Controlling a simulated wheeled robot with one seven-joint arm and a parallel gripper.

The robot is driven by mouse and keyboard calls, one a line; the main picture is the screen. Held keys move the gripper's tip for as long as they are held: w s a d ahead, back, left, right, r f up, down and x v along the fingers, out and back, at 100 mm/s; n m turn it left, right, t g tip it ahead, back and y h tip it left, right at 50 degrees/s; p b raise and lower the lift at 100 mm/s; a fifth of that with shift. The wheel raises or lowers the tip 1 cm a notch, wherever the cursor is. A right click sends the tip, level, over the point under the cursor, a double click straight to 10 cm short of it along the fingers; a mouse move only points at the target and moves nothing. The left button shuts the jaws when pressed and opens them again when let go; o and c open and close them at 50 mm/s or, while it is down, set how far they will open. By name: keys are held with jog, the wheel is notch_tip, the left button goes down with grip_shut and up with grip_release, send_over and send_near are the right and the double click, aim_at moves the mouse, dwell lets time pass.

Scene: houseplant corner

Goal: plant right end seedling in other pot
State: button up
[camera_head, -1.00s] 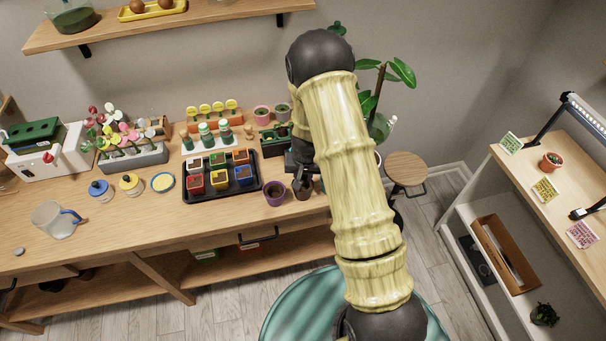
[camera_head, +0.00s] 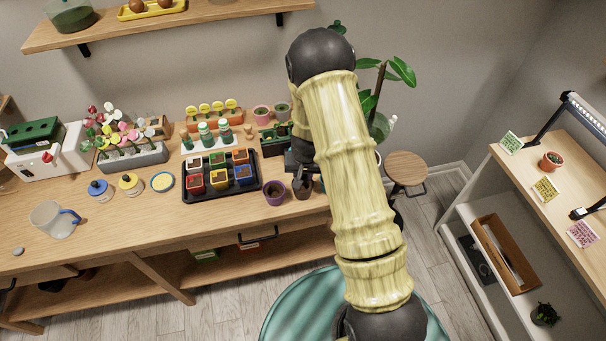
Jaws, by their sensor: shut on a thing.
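My gripper (camera_head: 301,178) is dark and points down at the right part of the wooden bench, just over a dark brown pot (camera_head: 303,192). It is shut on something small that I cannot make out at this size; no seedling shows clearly. Whether the held thing touches the pot is not clear. A purple pot (camera_head: 275,198) stands just left of the brown pot, with dark soil in it. My yellow arm hides the bench's right end and whatever is behind it.
A black tray (camera_head: 188,199) with several coloured pots lies left of the purple pot. A dark green box (camera_head: 272,146) stands behind, near two small pots. A clear jug (camera_head: 52,220) stands at the left. The bench front is mostly clear.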

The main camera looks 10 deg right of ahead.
aim_at(303, 177)
jog(key=shift+s+b+x, duration=0.25)
jog(key=shift+b+x, duration=0.85)
jog(key=shift+x, duration=0.15)
jog(key=shift+f, duration=0.1)
dwell(0.5)
jog(key=o, duration=1.4)
jog(key=shift+w+p+v, duration=0.25)
jog(key=shift+p+v, duration=0.6)
jog(key=shift+v, duration=0.3)
jog(key=shift+w+p+v, duration=0.25)
jog(key=shift+p+v, duration=0.65)
jog(key=shift+v, duration=0.3)
jog(key=shift+w+p+v, duration=0.25)
jog(key=shift+p+v, duration=0.6)
jog(key=shift+v, duration=0.3)
